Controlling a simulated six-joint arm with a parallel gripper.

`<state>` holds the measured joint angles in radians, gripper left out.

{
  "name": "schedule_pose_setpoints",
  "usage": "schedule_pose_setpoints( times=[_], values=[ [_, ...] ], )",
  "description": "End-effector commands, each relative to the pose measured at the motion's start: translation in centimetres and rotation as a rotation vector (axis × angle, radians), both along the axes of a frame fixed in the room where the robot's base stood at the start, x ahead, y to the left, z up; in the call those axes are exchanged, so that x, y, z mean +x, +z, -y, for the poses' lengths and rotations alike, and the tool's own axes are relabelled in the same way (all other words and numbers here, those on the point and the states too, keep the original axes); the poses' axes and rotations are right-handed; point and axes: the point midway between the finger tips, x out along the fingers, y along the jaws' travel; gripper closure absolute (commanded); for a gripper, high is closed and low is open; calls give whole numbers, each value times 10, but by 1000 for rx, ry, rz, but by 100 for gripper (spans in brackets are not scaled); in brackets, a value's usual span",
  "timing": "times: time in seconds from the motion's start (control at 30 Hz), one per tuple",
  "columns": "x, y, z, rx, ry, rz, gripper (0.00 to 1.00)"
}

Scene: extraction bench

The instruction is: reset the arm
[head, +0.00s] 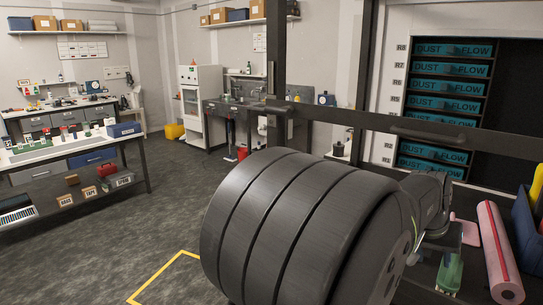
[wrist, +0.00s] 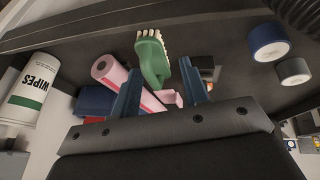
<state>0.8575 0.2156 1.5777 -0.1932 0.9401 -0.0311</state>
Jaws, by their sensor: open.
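My gripper (wrist: 160,68) shows in the wrist view as two blue fingers spread apart, with nothing held between them. Beyond the fingers lie a green brush (wrist: 153,62) with pale bristles and a pink roll (wrist: 120,75), both on a dark surface. The left finger overlaps part of the roll in the picture, and I cannot tell any contact. The green brush (head: 450,273) and the pink roll (head: 499,250) also show at the lower right of the head view. I cannot make out my fingers in the head view.
In the wrist view, a wipes canister (wrist: 33,88) is at the left, and a blue tape roll (wrist: 269,42) and a grey roll (wrist: 293,71) are at the right. In the head view, a dark crossbar (head: 440,133) spans before labelled drawers (head: 447,87). Open floor lies left.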

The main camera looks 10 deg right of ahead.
Motion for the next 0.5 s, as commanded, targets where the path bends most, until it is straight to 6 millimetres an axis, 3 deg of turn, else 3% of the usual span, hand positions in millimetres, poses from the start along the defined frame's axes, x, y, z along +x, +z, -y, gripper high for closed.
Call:
schedule_pose_setpoints(
  times=[0.33, 0.5],
  values=[
    [-20, 0, -57, -1, 2, 0, 59],
    [6, 1, -74, 0, 19, -1, 59]
  ],
)
